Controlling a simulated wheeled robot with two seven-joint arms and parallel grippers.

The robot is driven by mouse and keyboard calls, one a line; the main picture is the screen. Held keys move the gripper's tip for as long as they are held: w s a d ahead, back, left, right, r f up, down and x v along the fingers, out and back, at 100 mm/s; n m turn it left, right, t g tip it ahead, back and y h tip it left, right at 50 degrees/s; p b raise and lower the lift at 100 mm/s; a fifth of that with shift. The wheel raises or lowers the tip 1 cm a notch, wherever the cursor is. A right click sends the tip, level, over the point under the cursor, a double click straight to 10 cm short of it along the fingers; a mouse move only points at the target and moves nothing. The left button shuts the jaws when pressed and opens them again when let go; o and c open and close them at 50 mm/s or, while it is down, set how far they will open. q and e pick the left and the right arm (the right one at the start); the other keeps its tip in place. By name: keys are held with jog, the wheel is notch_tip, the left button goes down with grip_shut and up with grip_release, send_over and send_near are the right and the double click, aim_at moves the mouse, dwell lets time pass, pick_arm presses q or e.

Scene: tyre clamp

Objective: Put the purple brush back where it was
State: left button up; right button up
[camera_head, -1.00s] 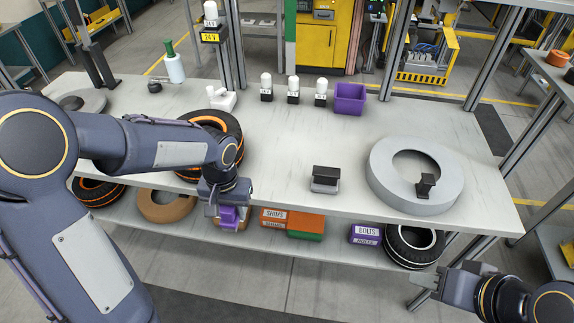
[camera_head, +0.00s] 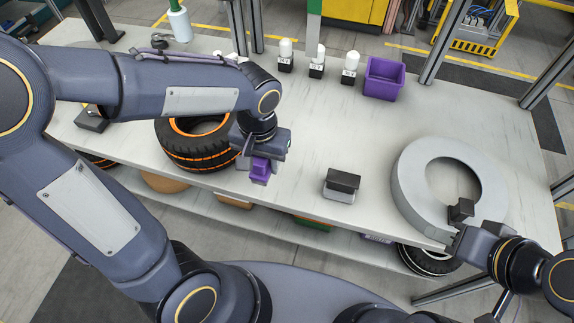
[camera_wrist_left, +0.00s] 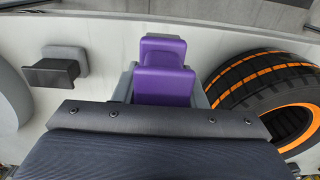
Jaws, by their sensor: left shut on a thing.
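My left gripper (camera_head: 258,154) is shut on the purple brush (camera_head: 260,172), beside the orange-striped tyre (camera_head: 198,150) near the table's front edge. I cannot tell whether the brush touches the table. A black block on a grey base (camera_head: 342,184) stands to the right of the brush. My right gripper (camera_head: 452,240) is at the front edge of the grey ring (camera_head: 408,205), close to the black piece (camera_head: 461,209) on it. Its jaw opening is unclear.
A purple bin (camera_head: 384,78) and several white-topped items (camera_head: 317,62) stand along the back. The table (camera_head: 310,130) is clear in the middle. A lower shelf holds another tyre (camera_head: 428,261) and boxes, partly hidden.

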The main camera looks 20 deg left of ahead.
pick_arm(q)
send_over(286, 178)
notch_tip(286, 178, down, 6)
jog(key=shift+s+f+p, duration=0.1)
jog(key=shift+f+p, duration=0.1)
jog(key=shift+p, duration=0.15)
jog(key=shift+f, duration=1.55)
jog(key=shift+f, duration=0.3)
jog(key=o, duration=1.1)
jog(key=shift+r, duration=0.1)
jog(key=shift+c, duration=0.2)
